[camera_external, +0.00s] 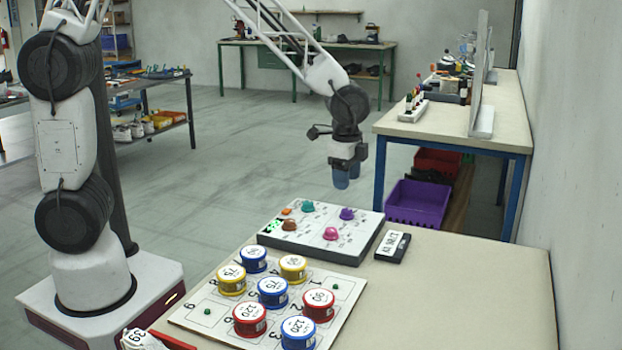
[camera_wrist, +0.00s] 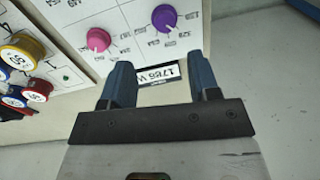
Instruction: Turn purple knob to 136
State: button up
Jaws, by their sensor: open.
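The purple knob (camera_external: 347,214) sits at the back right of a white control panel (camera_external: 335,254) on the table. It also shows in the wrist view (camera_wrist: 164,18), at the top centre, with small printed marks around it that are too small to read. My gripper (camera_external: 347,184) is open and empty, in the air above the back of the panel. In the wrist view my gripper's two blue fingers (camera_wrist: 160,82) are spread apart, and the purple knob lies beyond them, not touched.
A pink knob (camera_external: 331,233), a teal knob (camera_external: 307,206) and a brown knob (camera_external: 289,225) share the panel. A black-and-white label device (camera_external: 393,246) lies to its right. Several numbered tins stand on a white board (camera_external: 190,313) in front. The table's right side is clear.

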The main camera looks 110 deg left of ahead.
aim_at(347, 210)
jog(key=shift+a+f, duration=0.25)
jog(key=shift+a, duration=0.15)
jog(key=shift+f, duration=0.1)
jog(key=shift+a+f, duration=0.15)
jog(key=shift+f, duration=3.65)
jog(key=shift+c, duration=0.5)
jog(key=c, duration=0.8)
jog(key=shift+c, duration=0.2)
